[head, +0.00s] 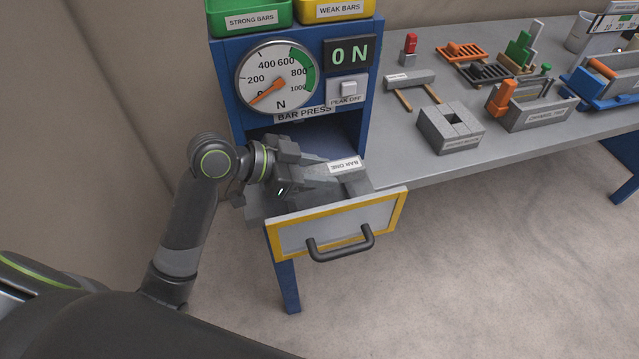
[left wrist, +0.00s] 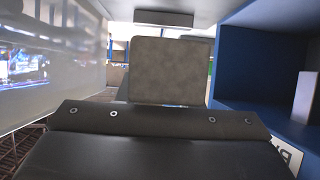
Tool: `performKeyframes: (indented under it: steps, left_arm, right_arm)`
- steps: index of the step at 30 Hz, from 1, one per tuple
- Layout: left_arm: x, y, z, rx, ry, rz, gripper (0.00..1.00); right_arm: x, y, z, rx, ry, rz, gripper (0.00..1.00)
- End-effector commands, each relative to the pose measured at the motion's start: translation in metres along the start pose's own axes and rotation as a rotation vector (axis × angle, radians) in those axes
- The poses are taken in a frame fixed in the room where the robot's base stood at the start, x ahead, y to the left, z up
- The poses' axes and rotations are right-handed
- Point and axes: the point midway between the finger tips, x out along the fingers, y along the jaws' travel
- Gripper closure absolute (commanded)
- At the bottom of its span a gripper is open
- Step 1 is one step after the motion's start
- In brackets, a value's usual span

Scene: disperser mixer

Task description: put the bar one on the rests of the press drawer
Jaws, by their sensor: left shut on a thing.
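Bar one (head: 345,164), a grey bar with a white "BAR ONE" label on top, is at the open press drawer (head: 335,226). My left gripper (head: 322,176) reaches in from the left and is shut on the bar. The bar is over the inside of the drawer. The rests are mostly hidden by the gripper and bar, and I cannot tell whether the bar touches them. In the left wrist view, a grey-brown square face (left wrist: 172,72) fills the middle; I cannot tell what it belongs to. My right gripper is not in view.
Green (head: 250,18) and yellow (head: 335,10) bins sit on top. A grey bench (head: 420,175) with several moulds and tools is to the right.

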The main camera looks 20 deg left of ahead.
Motion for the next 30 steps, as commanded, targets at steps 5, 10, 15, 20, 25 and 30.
performKeyframes:
  steps: [5, 10, 15, 20, 25, 30]
  left_arm:
    - [0.011, 0.000, 0.019, -0.005, 0.001, 0.001, 1.00]
    - [0.018, 0.000, 0.034, -0.001, 0.001, -0.001, 1.00]
    - [0.019, 0.000, 0.034, 0.002, 0.002, -0.002, 1.00]
    - [0.020, 0.000, 0.037, 0.001, 0.002, -0.002, 1.00]
    - [0.020, 0.000, 0.038, 0.000, -0.001, -0.002, 0.52]
    - [0.020, 0.000, 0.037, 0.000, -0.001, -0.001, 0.46]
  right_arm:
    - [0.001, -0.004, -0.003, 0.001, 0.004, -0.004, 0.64]
    - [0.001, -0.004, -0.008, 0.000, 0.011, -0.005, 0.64]
    - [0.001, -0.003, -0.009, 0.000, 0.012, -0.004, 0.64]
    - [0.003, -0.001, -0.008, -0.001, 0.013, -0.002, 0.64]
    - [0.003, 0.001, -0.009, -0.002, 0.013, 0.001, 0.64]
    - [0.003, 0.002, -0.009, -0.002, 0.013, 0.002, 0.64]
